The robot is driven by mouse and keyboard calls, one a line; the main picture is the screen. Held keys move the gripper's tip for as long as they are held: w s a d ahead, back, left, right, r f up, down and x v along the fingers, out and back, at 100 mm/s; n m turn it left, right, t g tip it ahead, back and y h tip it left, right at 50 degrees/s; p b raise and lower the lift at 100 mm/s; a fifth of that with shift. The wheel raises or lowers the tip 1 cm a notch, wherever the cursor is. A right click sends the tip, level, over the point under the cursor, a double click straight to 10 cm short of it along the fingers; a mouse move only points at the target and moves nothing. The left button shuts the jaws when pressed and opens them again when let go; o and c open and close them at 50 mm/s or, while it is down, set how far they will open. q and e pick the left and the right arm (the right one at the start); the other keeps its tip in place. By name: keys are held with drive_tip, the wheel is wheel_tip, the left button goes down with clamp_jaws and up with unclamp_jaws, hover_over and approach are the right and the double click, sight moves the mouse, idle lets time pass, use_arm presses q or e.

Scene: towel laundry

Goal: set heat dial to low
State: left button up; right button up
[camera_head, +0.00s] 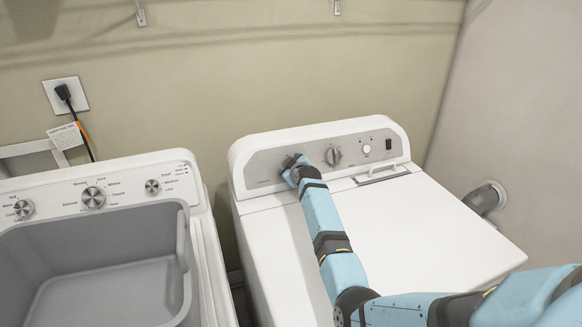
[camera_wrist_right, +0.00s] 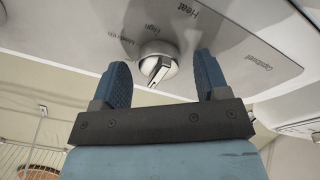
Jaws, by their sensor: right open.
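The heat dial (camera_wrist_right: 156,66) is a silver knob with a raised grip bar on the dryer's grey control panel (camera_wrist_right: 262,48). The word "Heat" and smaller setting labels are printed beside it. The bar sits at a slant; I cannot tell which setting it marks. My right gripper (camera_wrist_right: 161,60) is open, its two blue fingers on either side of the dial with gaps between. In the head view my right gripper (camera_head: 294,168) is at the left part of the panel and mostly hides the dial. My left gripper is not in view.
The dryer (camera_head: 420,230) also has a larger dial (camera_head: 333,156), a white button (camera_head: 367,149) and a dark switch (camera_head: 388,144) right of the gripper. An open washer (camera_head: 110,215) stands at left. The wall is behind, with a vent pipe (camera_head: 484,199) at right.

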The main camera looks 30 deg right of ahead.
drive_tip(key=shift+w, duration=0.1)
drive_tip(key=c, duration=0.9)
drive_tip(key=shift+r+m, duration=0.1)
drive_tip(key=shift+m, duration=0.2)
drive_tip(key=shift+r+m+p, duration=0.1)
drive_tip(key=shift+m+p, duration=0.75)
drive_tip(key=shift+m, duration=0.05)
drive_tip(key=m+p, duration=0.1)
drive_tip(key=m, duration=0.1)
drive_tip(key=shift+m+h+p, duration=0.3)
drive_tip(key=shift+m+h, duration=0.1)
drive_tip(key=m+p, duration=0.1)
drive_tip(key=m, duration=0.2)
drive_tip(key=shift+g, duration=0.4)
drive_tip(key=shift+m+p, duration=0.55)
drive_tip(key=shift+m, duration=0.75)
